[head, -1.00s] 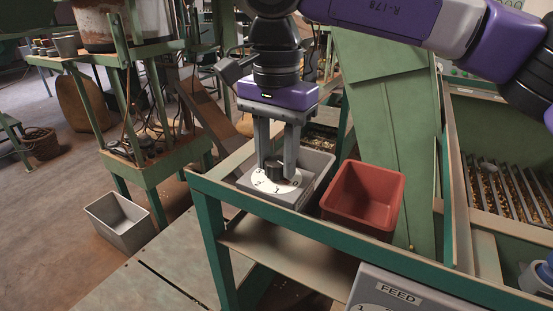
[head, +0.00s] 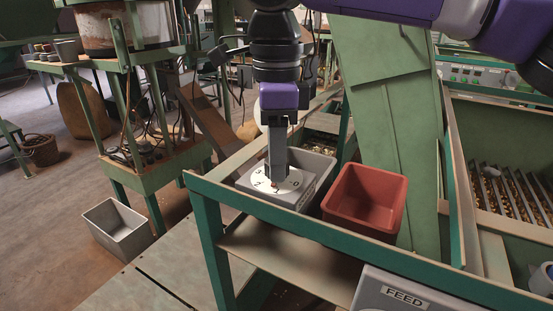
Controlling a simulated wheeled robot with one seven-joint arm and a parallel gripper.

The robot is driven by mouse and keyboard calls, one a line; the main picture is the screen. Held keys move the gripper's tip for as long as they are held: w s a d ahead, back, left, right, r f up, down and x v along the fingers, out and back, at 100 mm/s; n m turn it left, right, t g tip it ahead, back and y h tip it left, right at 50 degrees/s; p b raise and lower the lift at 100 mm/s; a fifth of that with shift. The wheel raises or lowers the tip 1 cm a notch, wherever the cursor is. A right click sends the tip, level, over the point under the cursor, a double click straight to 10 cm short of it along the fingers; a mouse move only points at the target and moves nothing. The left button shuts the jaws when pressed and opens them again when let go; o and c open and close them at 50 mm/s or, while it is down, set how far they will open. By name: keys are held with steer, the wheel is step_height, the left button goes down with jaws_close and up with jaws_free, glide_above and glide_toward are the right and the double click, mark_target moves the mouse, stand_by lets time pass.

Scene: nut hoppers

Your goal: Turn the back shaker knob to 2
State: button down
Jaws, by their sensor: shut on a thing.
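A grey control box (head: 298,198) with a white numbered dial plate (head: 289,187) stands at the back corner of the green frame. The dark knob on the plate is almost wholly hidden by my gripper (head: 275,177), which points straight down over it, shut on it. I see the gripper's fingers edge-on, one behind the other. Digits show around the plate's near and side edges, with a small reddish mark near the fingertips. I cannot tell which digit the knob points at.
A red bin (head: 365,198) stands right of the control box, with a grey bin (head: 318,167) close behind the box. A second box labelled FEED (head: 404,298) is at the front edge. A green chute (head: 392,130) rises behind the red bin.

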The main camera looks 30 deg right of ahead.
steer(key=m, duration=0.4)
steer(key=shift+m+b, duration=0.4)
steer(key=m+b, duration=0.1)
steer(key=m, duration=0.3)
steer(key=shift+m, duration=0.3)
steer(key=c, duration=0.9)
jaws_free()
steer(key=shift+c, duration=0.2)
steer(key=shift+r, duration=0.15)
step_height(320, 180, up, 8)
steer(key=p, duration=0.6)
steer(key=shift+f, duration=0.2)
